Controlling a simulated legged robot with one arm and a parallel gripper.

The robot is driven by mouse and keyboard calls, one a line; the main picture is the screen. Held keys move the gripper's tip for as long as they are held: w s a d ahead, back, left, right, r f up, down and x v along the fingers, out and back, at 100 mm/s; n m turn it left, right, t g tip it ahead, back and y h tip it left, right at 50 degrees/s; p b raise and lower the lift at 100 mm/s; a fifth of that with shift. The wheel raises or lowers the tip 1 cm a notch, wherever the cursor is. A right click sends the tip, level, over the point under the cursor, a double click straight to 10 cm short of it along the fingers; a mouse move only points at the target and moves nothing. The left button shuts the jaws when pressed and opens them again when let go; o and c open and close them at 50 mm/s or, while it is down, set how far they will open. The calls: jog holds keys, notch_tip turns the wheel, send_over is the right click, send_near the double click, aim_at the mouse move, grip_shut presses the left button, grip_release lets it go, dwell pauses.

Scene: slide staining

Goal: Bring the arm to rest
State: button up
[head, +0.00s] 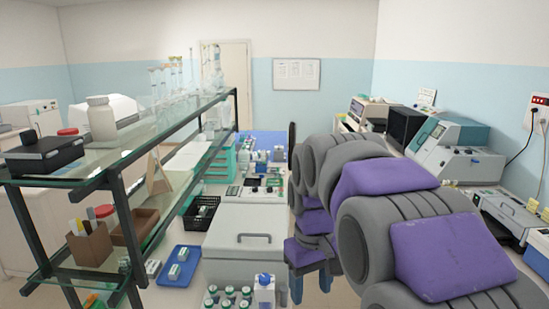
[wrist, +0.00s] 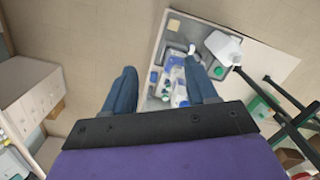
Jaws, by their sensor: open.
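My arm (head: 385,215), grey with purple panels, stretches from the lower right of the head view in toward the bench. My gripper (head: 311,272) hangs at its end, with blue fingers pointing down beside the grey lidded box (head: 243,240). In the wrist view my gripper (wrist: 161,68) has its two blue fingers wide apart with nothing held between them. Below and beyond them, seen from above, is a grey tray-like area (wrist: 160,103) with small blue and white items, apart from the fingers.
A glass shelf (head: 150,125) with a dark metal frame holds bottles and glassware on the left. A blue tray (head: 180,268) and several green-capped bottles (head: 229,294) stand near the box. Bench instruments (head: 455,150) line the right wall. Bare floor (wrist: 95,35) shows in the wrist view.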

jog(key=s+d+f+m+b, duration=0.2)
jog(key=s+d+f+b, duration=0.1)
jog(key=s+f, duration=0.7)
jog(key=s+d+f+m+g+b, duration=0.1)
jog(key=s+d+f+b, duration=0.3)
jog(key=s+f, duration=0.6)
jog(key=s+m, duration=0.1)
jog(key=s, duration=0.5)
jog(key=shift+s+m+b, duration=0.35)
jog(key=shift+m, duration=0.05)
jog(key=shift+f, duration=0.1)
